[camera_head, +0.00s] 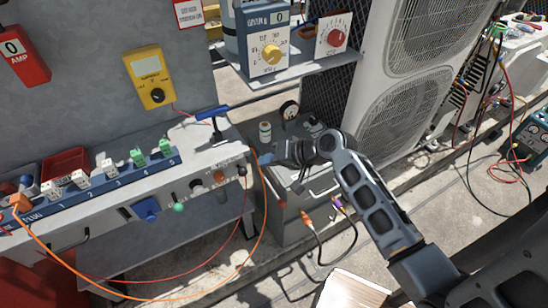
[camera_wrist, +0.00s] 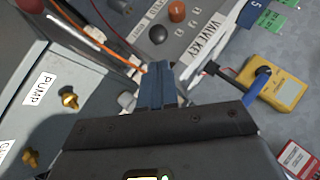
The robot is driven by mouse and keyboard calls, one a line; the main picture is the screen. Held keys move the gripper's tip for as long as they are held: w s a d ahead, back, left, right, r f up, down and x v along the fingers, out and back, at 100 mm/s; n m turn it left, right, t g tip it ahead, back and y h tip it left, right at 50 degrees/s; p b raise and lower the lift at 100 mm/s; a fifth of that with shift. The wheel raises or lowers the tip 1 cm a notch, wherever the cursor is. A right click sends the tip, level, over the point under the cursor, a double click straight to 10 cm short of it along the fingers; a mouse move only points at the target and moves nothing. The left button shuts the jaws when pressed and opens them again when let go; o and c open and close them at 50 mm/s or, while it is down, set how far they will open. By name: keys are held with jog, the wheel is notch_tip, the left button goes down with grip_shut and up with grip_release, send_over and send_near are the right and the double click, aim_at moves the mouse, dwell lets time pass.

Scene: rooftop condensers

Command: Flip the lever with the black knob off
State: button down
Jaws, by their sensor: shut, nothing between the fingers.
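The lever's black knob (camera_head: 242,170) is at the right end of the row of controls on the front of the grey bench. In the wrist view the black knob (camera_wrist: 158,35) sits just beyond my fingertips, next to an orange knob (camera_wrist: 177,11). My gripper (camera_head: 265,159) is shut and empty, with its blue fingers together, just right of the black knob in the head view. The shut fingertips also show in the wrist view (camera_wrist: 160,70), with a visible gap to the knob. The lever's shaft is hard to make out.
An orange cable (camera_head: 263,205) hangs close to my gripper. A blue-handled valve key (camera_head: 212,112) stands on the bench top above. A grey cabinet marked PUMP, with brass knobs (camera_wrist: 70,101), is beside the fingers. Orange (camera_head: 219,176) and green (camera_head: 178,208) knobs lie left along the bench front.

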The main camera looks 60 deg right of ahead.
aim_at(241, 170)
jog(key=x, duration=0.5)
jog(key=shift+w+f, duration=0.2)
jog(key=shift+f, duration=0.05)
jog(key=shift+f, duration=0.15)
jog(key=shift+s+a+b, duration=0.1)
jog(key=shift+b, duration=0.6)
jog(key=shift+s+a+f+t+b, duration=0.15)
jog(key=shift+f+t+b, duration=0.2)
jog(key=shift+b, duration=0.45)
jog(key=f+t+b, duration=0.1)
jog(key=b, duration=0.4)
jog(key=n+t+h+b, duration=0.1)
jog(key=t+b, duration=0.1)
jog(key=b, duration=0.4)
jog(key=s+f+n+t+h+b, duration=0.1)
jog(key=b, duration=0.4)
jog(key=shift+a+f+t+b, duration=0.3)
jog(key=shift+a+f+t, duration=0.05)
jog(key=shift+s, duration=0.1)
